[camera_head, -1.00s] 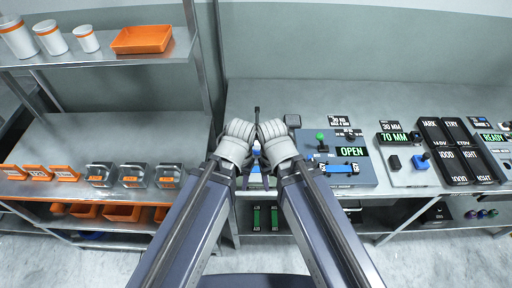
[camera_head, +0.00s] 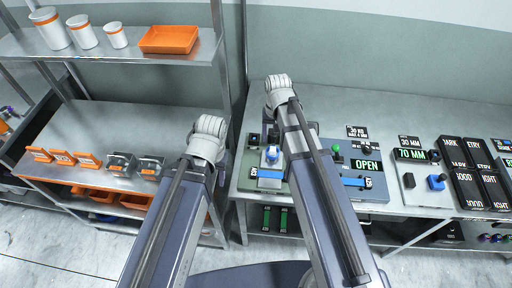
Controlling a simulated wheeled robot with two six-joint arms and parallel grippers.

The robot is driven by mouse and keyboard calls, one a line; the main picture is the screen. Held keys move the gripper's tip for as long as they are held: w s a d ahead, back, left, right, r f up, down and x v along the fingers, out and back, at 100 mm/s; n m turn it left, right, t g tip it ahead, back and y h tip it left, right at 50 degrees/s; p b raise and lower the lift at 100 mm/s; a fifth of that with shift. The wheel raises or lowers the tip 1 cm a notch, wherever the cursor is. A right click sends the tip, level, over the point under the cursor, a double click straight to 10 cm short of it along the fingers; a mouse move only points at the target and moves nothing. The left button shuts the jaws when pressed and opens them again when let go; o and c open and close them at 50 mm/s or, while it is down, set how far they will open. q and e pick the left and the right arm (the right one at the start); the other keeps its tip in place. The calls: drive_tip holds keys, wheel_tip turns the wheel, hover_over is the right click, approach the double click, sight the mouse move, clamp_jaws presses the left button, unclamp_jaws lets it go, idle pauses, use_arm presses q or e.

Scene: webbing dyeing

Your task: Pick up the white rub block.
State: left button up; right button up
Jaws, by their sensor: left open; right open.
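A small white block with a blue top (camera_head: 272,154) sits on the grey-green panel at the left end of the right-hand bench. It may be the white rub block; it is too small to be sure. My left gripper (camera_head: 209,126) is left of that panel, by the gap between the benches; my arm's pale wrist hides most of its fingers. My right gripper (camera_head: 270,115) is just beyond the block, partly hidden behind its wrist. Both are open, and I see nothing held.
A control panel with an OPEN display (camera_head: 366,166) lies right of my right arm. A 70 MM panel (camera_head: 411,155) and black labelled trays (camera_head: 470,172) are further right. A shelf with an orange tray (camera_head: 168,39) and white jars stands upper left.

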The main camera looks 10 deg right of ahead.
sight(273, 149)
drive_tip(key=shift+w+r, duration=0.15)
drive_tip(key=shift+w, duration=0.4)
drive_tip(key=shift+a+f+b, duration=0.1)
drive_tip(key=shift+f+b, duration=0.25)
drive_tip(key=f+b, duration=0.7)
drive_tip(key=shift+s+d+f, duration=0.15)
drive_tip(key=shift+d, duration=0.1)
use_arm(q)
wheel_tip(273, 149, down, 8)
drive_tip(key=shift+a+r, duration=0.2)
drive_tip(key=shift+a, duration=0.15)
use_arm(e)
clamp_jaws()
